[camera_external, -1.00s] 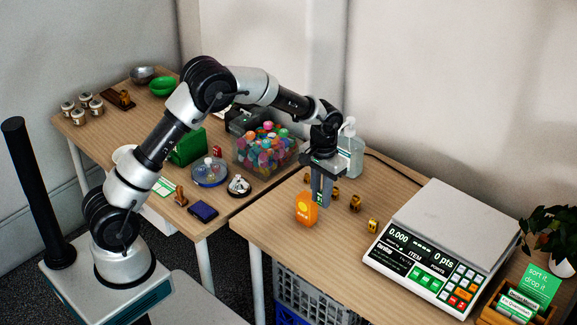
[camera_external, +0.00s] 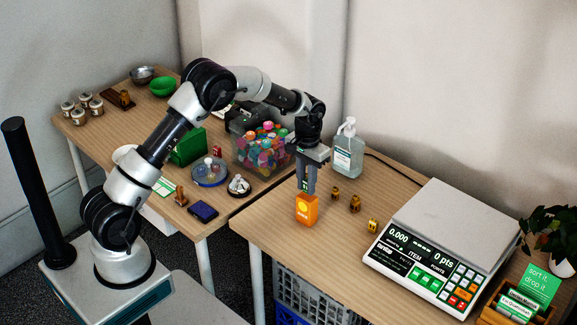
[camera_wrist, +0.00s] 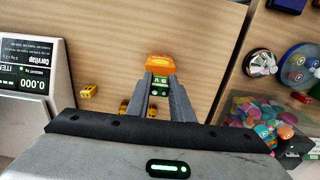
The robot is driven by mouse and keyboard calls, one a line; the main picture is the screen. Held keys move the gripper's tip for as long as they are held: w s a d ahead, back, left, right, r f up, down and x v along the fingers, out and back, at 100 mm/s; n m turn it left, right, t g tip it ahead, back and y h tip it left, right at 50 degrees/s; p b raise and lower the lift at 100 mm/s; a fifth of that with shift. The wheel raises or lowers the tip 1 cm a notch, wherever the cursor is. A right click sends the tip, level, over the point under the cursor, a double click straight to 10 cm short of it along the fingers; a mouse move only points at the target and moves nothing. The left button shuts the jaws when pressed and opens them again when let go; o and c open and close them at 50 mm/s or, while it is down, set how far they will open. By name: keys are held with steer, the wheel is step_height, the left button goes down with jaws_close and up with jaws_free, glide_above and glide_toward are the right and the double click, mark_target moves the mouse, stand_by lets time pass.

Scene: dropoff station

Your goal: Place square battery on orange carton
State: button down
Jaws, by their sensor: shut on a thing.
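The orange carton (camera_external: 306,211) stands upright near the front left edge of the right-hand table. It also shows in the wrist view (camera_wrist: 160,62), just beyond my fingertips. My gripper (camera_external: 307,187) points straight down over the carton. It is shut on the square battery, whose green, white-marked side shows between the fingers in the wrist view (camera_wrist: 159,84). Only a small green part of the battery shows in the external view. The battery is at the carton's top; I cannot tell whether they touch.
Several small yellow-brown batteries (camera_external: 355,204) stand right of the carton. A pump bottle (camera_external: 348,155) stands behind, and a large scale (camera_external: 420,250) fills the right side.

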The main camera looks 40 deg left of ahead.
steer(key=shift+f, duration=0.7)
steer(key=shift+f, duration=0.15)
steer(key=c, duration=1.6)
jaws_free()
steer(key=shift+o, duration=0.2)
